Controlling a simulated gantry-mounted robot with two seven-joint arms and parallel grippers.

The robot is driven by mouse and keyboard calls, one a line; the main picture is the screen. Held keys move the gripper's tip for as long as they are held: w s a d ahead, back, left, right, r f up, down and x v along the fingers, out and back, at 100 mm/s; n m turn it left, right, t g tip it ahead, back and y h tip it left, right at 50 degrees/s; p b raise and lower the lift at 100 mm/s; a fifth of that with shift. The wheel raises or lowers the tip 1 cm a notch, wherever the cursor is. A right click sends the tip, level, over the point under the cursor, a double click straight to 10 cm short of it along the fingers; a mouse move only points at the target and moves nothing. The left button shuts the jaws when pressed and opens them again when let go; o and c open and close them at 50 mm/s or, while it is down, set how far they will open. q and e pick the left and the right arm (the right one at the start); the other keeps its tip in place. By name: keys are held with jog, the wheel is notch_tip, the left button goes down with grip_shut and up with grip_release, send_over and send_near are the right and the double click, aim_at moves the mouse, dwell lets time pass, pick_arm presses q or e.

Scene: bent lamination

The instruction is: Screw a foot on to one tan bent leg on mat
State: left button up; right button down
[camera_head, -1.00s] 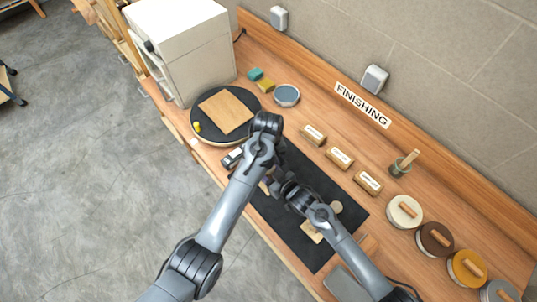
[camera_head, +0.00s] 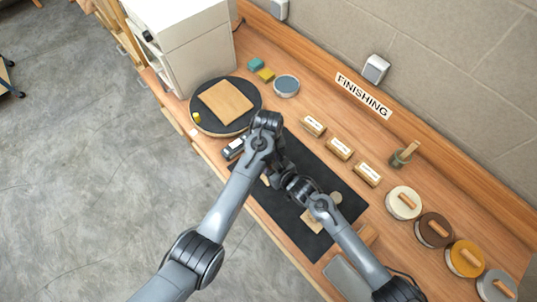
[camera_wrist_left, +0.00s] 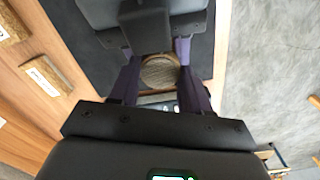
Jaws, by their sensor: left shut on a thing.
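The dark mat (camera_head: 322,168) lies along the front of the bench. In the left wrist view, my left gripper (camera_wrist_left: 160,78) has its purple fingers on either side of a round tan-brown piece (camera_wrist_left: 160,72) and is shut on it; I cannot tell whether it is a foot or a leg end. In the head view, my left gripper's fingertips are hidden behind its arm. My right gripper (camera_head: 297,188) is close beside it over the mat, its fingers hidden. A flat tan piece (camera_head: 312,222) and a small round tan piece (camera_head: 335,198) lie on the mat near the right arm.
A turntable (camera_head: 250,90) with a square board (camera_head: 226,102) stands left of the mat. Labelled blocks (camera_head: 340,148) line the mat's back side. Several round lidded tins (camera_head: 403,203) stand at the right. A grey tray (camera_head: 345,280) is at the front right.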

pick_arm(q)
jog(key=shift+c, duration=0.9)
jog(key=m, duration=0.3)
jog(key=o, duration=1.2)
jog(key=shift+r, duration=0.1)
pick_arm(e)
jog(key=shift+a, duration=0.1)
pick_arm(q)
jog(key=shift+r, duration=2.15)
